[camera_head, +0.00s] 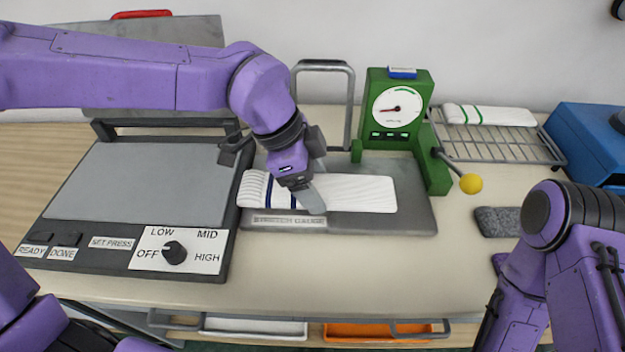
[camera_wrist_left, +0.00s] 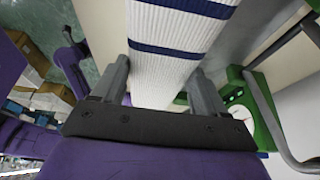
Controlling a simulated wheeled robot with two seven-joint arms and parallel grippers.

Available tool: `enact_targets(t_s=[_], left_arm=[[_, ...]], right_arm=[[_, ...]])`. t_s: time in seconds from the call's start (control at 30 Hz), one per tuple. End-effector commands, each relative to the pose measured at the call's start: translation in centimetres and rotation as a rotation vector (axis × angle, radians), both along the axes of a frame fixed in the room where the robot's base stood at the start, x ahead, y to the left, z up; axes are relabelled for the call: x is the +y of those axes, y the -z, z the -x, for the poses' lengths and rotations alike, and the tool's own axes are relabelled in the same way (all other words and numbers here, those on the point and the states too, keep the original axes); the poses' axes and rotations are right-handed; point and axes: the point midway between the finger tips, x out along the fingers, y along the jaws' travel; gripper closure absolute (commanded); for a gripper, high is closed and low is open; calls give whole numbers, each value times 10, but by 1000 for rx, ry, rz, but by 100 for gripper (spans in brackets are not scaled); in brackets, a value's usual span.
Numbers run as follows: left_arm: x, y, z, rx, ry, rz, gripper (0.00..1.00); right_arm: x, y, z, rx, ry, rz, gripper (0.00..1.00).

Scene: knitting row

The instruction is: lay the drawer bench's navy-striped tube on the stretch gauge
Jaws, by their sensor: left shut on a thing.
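The navy-striped tube (camera_head: 353,193) is white ribbed knit with two navy bands near its left end. It lies along the grey plate of the stretch gauge (camera_head: 415,217), behind the gauge's front label. My left gripper (camera_head: 306,196) comes down over the tube from above and is shut on it near the bands. In the left wrist view the tube (camera_wrist_left: 172,75) runs between the two fingers. Whether its whole length rests on the plate is hard to tell. My right arm shows at the right, but its fingers are not visible.
A press with a LOW/MID/HIGH dial (camera_head: 174,252) stands left of the gauge. A green dial stand (camera_head: 398,110) with a yellow-knobbed lever (camera_head: 470,183) is behind right. A wire rack (camera_head: 497,145) holds a green-striped tube (camera_head: 489,115). A dark grey pad (camera_head: 497,221) lies at right.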

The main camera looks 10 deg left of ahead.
Motion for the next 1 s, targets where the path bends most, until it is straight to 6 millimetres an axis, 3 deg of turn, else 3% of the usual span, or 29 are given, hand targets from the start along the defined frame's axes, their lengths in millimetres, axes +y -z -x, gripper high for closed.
enact_targets(t_s=[0.03, 0.17, 0.4, 0.6, 0.8, 0.83, 0.87, 0.9, 1.0], left_arm=[[7, 2, -12, 4, -3, -2, 55], [16, 35, -32, 4, -1, -2, 55], [27, 63, -53, 3, 1, -2, 55], [27, 94, -53, 1, 3, -2, 55], [27, 96, -53, 0, 2, -1, 55], [27, 96, -53, 1, 2, -2, 17], [27, 95, -53, 1, 2, -2, 7], [27, 95, -53, 1, 2, -2, 1], [27, 95, -53, 0, 2, -1, 1]], right_arm=[[0, -9, 0, 0, 0, 0, 57], [0, -12, 0, -1, 0, 1, 57], [0, -18, 0, 0, 0, 0, 57], [0, -19, 0, 0, 0, 0, 57], [0, -18, 0, -1, 0, 1, 57], [0, -18, 0, -1, 0, 1, 57], [0, -18, 0, -1, 0, 1, 57], [0, -18, 0, -1, 0, 1, 57], [0, -18, 0, -1, 0, 1, 57]])
